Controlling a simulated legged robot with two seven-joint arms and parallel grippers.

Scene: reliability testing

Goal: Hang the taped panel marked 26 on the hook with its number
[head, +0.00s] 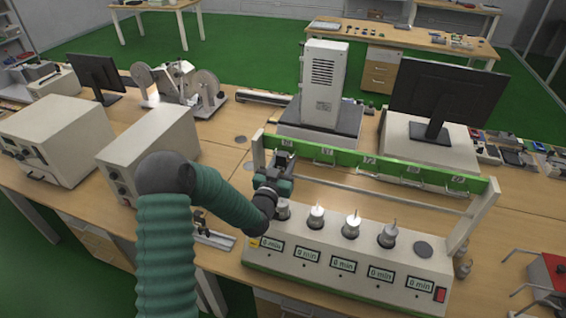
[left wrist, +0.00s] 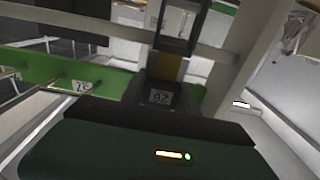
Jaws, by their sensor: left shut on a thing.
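My left gripper (head: 273,180) is at the left end of the green rail (head: 385,170), just in front of and below its leftmost label. It is shut on the taped panel, which the gripper mostly hides in the head view. In the left wrist view an orange-brown taped strip (left wrist: 168,68) shows between the dark fingers. A shaded label reading 26 (left wrist: 160,97) shows below it; I cannot tell whether it is on the panel or the rail. The rail bears several numbered labels with wire hooks, one reading 37 (left wrist: 82,87). Whether the panel touches its hook is unclear.
A white test unit (head: 345,262) with several minute displays and metal posts stands under the rail. A thin bar (head: 385,192) runs between its uprights, the right one (head: 472,215) near the red tool box (head: 548,275). Monitors and white instrument boxes (head: 150,150) crowd the bench.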

